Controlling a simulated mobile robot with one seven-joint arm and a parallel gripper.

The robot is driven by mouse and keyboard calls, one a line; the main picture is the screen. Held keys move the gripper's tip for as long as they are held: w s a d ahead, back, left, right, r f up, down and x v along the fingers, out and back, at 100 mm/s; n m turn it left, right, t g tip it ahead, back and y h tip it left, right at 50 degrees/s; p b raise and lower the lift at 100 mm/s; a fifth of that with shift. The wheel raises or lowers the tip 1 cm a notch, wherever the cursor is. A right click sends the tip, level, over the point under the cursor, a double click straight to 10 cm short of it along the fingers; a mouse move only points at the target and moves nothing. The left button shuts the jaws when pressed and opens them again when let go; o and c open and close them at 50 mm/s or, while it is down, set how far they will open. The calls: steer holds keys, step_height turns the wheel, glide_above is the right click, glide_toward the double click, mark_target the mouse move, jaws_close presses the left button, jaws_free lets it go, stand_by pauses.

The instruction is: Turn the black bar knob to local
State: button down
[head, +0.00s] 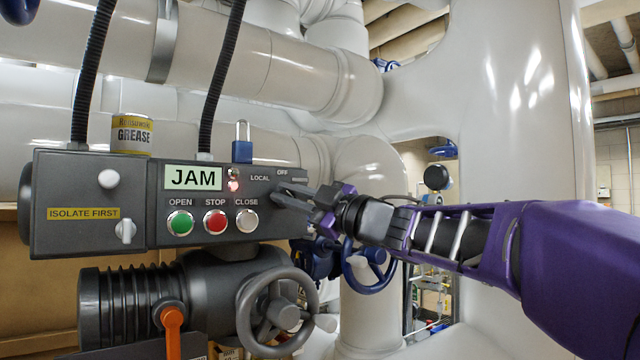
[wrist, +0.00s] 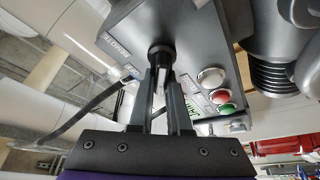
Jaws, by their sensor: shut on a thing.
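The black bar knob (wrist: 160,51) sits on the grey control box (head: 91,165), at the right end of its front face. My gripper (head: 284,191) reaches in from the right and is shut on the knob. In the wrist view both fingers of my gripper (wrist: 160,88) close around the knob's bar from either side. In the head view the fingers mostly hide the knob, so its exact pointing direction is hard to tell. The LOCAL label (head: 260,178) is left of the knob and the OFF label (head: 282,172) is above it.
The display (head: 193,177) reads JAM. Green OPEN (head: 180,223), red STOP (head: 215,221) and white CLOSE (head: 246,221) buttons sit left of my fingers. A blue padlock (head: 242,151) and a grease can (head: 131,135) are on top. A grey handwheel (head: 283,316) is below.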

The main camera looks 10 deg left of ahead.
steer(key=shift+f+n+g+p, duration=0.1)
steer(key=shift+n+g+p, duration=0.35)
steer(key=shift+n, duration=0.45)
steer(key=c, duration=0.9)
jaws_free()
steer(key=shift+w, duration=0.1)
